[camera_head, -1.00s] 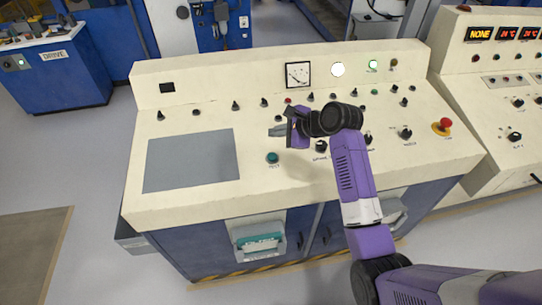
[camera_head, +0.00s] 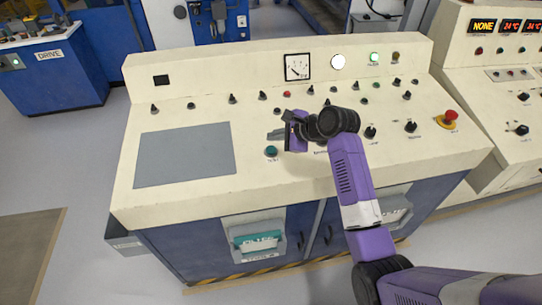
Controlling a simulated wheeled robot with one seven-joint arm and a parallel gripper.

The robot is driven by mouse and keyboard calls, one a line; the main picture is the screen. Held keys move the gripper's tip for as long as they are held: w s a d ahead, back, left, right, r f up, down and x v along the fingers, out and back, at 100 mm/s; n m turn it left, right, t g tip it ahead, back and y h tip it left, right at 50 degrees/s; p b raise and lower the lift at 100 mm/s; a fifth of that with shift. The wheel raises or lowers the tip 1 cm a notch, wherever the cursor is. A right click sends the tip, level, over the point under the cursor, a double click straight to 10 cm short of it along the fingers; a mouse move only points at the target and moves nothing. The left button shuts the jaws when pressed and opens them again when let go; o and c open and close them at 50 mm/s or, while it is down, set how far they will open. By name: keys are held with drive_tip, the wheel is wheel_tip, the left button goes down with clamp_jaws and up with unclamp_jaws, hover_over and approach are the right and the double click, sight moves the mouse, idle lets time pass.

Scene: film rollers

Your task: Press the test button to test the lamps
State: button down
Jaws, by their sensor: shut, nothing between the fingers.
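The test button (camera_head: 271,152) is a round teal-green button on the sloped cream control panel (camera_head: 205,190), right of the grey screen, with a small label below it. My gripper (camera_head: 278,135) is shut and empty. It sits just above and to the right of the button, over the panel, with its tips pointing left; I cannot tell its exact height. The lamps sit on the upright back strip: a large white lamp (camera_head: 338,62) is lit, a green lamp (camera_head: 374,58) glows, and an amber lamp (camera_head: 395,57) looks dark.
Several black knobs stand in rows across the panel, some close behind my gripper. A red emergency stop (camera_head: 449,117) is at the right. A flat grey screen (camera_head: 185,155) fills the left. A second console (camera_head: 500,90) stands at the right, a blue drive cabinet (camera_head: 55,75) at the far left.

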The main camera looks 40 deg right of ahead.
sight(274, 151)
drive_tip(key=shift+w+f, duration=0.1)
drive_tip(key=shift+f, duration=1.2)
drive_tip(key=shift+f, duration=0.2)
idle(0.9)
drive_tip(key=shift+d+f, duration=0.1)
drive_tip(key=shift+f, duration=0.15)
drive_tip(key=shift+f, duration=0.5)
idle(0.7)
drive_tip(key=shift+r, duration=0.1)
drive_tip(key=shift+r+p, duration=0.85)
drive_tip(key=shift+p, duration=0.35)
